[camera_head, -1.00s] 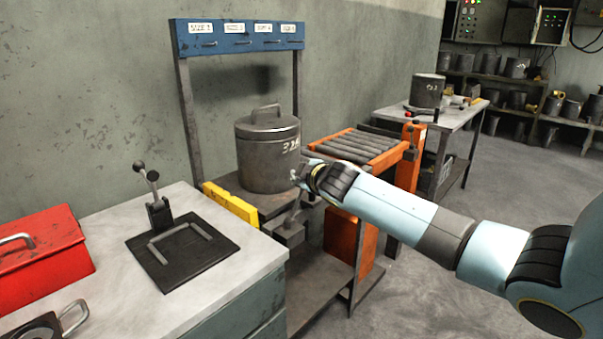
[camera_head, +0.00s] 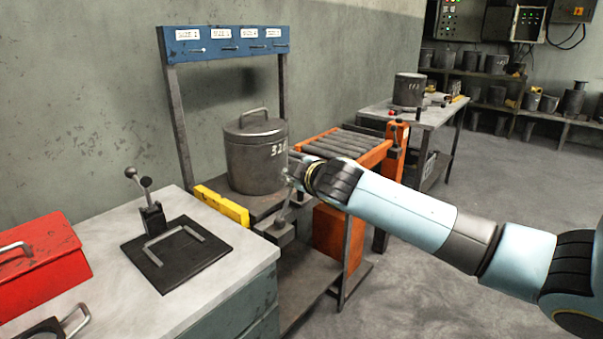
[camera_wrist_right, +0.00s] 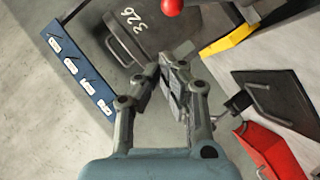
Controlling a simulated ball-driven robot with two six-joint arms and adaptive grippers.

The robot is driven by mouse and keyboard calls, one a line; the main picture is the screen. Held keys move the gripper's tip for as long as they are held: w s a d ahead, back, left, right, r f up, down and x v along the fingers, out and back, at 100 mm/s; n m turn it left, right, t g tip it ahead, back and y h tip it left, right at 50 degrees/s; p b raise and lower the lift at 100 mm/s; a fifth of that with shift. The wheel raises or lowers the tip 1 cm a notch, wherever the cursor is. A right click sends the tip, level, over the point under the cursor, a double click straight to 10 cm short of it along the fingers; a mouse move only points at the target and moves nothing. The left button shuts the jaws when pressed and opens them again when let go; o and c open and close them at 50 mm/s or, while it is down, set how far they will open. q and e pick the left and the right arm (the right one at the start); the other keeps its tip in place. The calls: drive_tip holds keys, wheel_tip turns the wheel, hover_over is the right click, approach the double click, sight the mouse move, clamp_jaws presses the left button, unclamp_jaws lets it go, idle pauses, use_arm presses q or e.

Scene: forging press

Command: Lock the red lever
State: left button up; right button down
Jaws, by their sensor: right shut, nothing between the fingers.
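The red lever shows in the right wrist view as a red ball knob (camera_wrist_right: 172,6) at the top edge, past my fingertips and apart from them in the picture. In the head view a grey lever rod (camera_head: 284,210) rises from a block on the press stand, and its top is hidden behind my right gripper (camera_head: 291,172). My right gripper (camera_wrist_right: 168,68) is shut and empty. The lidded pot (camera_head: 256,160) marked 326 stands upright on the stand just left of the gripper. My left gripper is not in view.
A yellow block (camera_head: 222,204) borders the stand. A bench (camera_head: 215,270) at left carries a red toolbox (camera_head: 35,262) and a black plate (camera_head: 165,270) with a small lever. An orange roller conveyor (camera_head: 345,147) lies behind my arm. Open floor (camera_head: 420,310) is at lower right.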

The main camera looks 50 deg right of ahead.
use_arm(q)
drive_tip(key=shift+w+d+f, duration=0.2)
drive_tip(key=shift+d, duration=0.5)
use_arm(e)
drive_tip(key=v, duration=0.4)
drive_tip(key=shift+s+a+r, duration=0.1)
drive_tip(key=shift+a+r, duration=0.15)
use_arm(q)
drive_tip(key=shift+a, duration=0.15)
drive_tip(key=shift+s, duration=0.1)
